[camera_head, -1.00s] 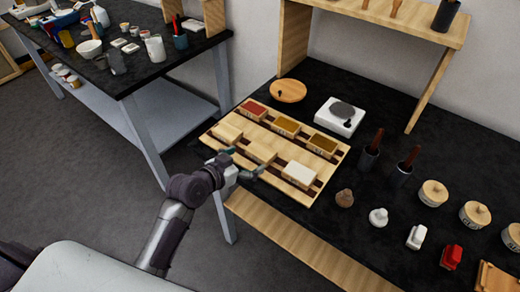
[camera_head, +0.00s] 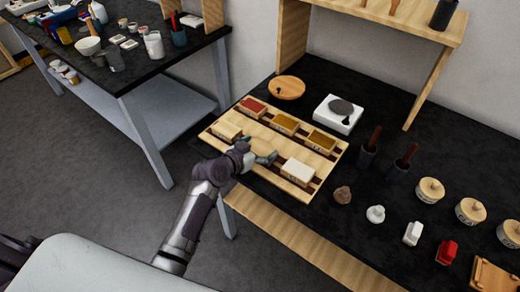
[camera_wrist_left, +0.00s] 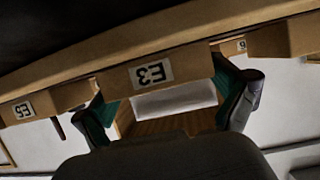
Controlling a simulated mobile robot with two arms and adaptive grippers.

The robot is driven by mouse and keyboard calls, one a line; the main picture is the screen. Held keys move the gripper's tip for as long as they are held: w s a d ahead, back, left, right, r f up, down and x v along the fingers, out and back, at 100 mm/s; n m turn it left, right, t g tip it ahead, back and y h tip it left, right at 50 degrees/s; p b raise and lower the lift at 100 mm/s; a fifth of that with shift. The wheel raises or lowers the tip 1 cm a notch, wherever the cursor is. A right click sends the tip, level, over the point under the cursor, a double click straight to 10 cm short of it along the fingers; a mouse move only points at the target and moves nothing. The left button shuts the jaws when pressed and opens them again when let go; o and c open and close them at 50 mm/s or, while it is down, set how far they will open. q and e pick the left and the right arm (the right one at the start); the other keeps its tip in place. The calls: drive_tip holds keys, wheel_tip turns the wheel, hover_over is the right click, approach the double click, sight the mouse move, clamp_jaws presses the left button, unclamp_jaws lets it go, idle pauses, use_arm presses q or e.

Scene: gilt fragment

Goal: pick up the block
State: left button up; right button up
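The wooden blocks sit in two rows on a slatted wooden rack (camera_head: 218,148). The back row has red, yellow and brown tops. In the front row are a pale block (camera_head: 226,130) at left and a white-topped block (camera_head: 298,171) at right. My left gripper (camera_head: 262,157) is at the middle front block, which it mostly hides in the head view. In the left wrist view a block labelled E3 (camera_wrist_left: 155,73) lies ahead between the spread green-padded fingers (camera_wrist_left: 165,108). I cannot tell whether they touch it. My right gripper is out of view.
Dark cups (camera_head: 367,155) with handles, small weights and lidded jars (camera_head: 430,190) fill the right side. The table's wooden front edge (camera_head: 290,240) is clear.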

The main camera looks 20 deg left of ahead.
use_arm(q)
drive_tip(key=c, duration=0.7)
drive_tip(key=shift+o, duration=0.2)
drive_tip(key=shift+r, duration=0.1)
